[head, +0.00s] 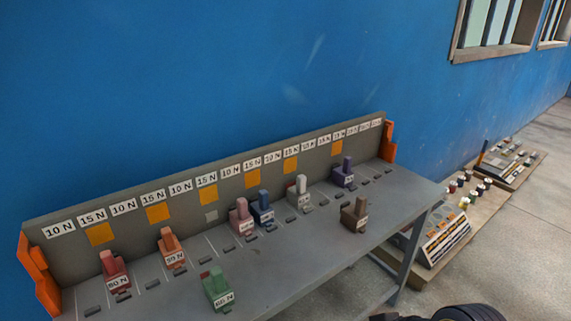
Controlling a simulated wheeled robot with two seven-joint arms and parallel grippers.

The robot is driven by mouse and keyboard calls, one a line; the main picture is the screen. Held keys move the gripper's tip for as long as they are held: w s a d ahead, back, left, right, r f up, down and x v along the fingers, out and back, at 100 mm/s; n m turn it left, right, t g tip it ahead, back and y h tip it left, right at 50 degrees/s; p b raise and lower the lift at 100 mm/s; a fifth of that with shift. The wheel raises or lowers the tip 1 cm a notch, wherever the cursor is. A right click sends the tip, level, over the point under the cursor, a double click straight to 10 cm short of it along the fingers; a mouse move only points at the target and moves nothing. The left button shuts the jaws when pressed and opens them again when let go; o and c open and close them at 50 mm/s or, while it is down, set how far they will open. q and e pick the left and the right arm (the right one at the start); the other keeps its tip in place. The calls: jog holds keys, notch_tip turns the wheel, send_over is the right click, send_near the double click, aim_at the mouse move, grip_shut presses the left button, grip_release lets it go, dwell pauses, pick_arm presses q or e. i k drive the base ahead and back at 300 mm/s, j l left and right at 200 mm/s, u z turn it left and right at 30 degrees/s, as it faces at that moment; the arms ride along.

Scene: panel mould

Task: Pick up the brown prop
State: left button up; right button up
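The brown prop (355,213) stands upright on the grey bench (300,250), near its front edge toward the right end. It is a small block with a taller post and a white label on its front, whose print is too small to read. Neither of my grippers can be made out in the head view. Nothing is seen touching the brown prop.
Other labelled props share the bench: green (217,287), red (114,270), orange (171,247), pink (241,216), blue (262,206), white (300,191) and purple (344,173). A grey back panel (125,235) stands behind. Control boxes (447,240) stand right.

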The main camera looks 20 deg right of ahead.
aim_at(353, 217)
jog(key=i+l, duration=0.3)
jog(key=l, duration=0.15)
jog(key=i+l, duration=0.3)
jog(key=l, duration=0.2)
jog(key=i+l, duration=0.1)
jog(key=l, duration=0.25)
jog(key=i+l, duration=0.1)
jog(key=l, duration=0.3)
jog(key=k+z, duration=0.05)
